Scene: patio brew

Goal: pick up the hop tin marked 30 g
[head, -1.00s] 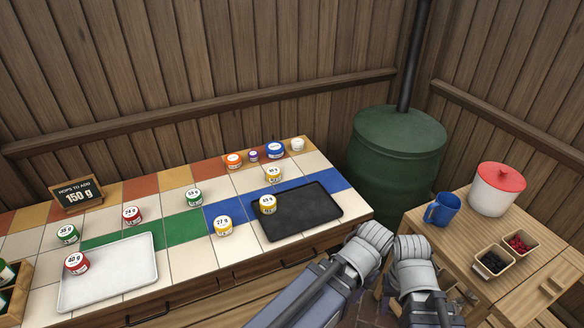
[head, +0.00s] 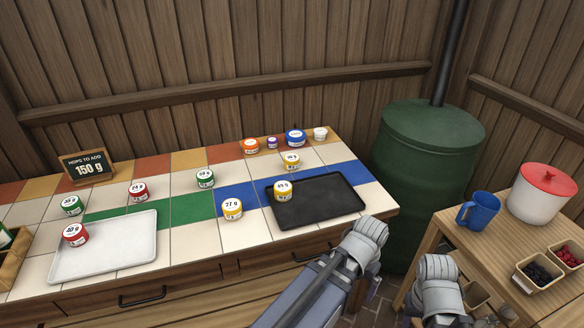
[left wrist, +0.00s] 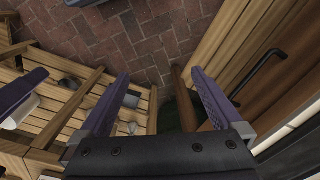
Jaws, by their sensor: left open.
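Several hop tins stand on the tiled counter (head: 185,238). A yellow tin (head: 291,160) behind the black tray has a label that may read 30 g, and a green tin (head: 70,205) at the left seems to read 35 g; both labels are too small to be sure. A yellow tin marked 27 g (head: 232,208) stands left of the tray. My left gripper (left wrist: 158,98) is open and empty in the left wrist view, above the brick floor. In the head view its wrist is before the counter's right front edge, away from the tins. My right wrist shows further right; its jaws are unclear.
A black tray (head: 330,198) bears a yellow tin (head: 283,191). A white tray (head: 110,255) bears a red 40 g tin (head: 75,235). A green barrel (head: 425,170) stands right of the counter. A wooden side table (head: 500,245) holds a blue mug (head: 479,211) and a lidded pot (head: 541,195).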

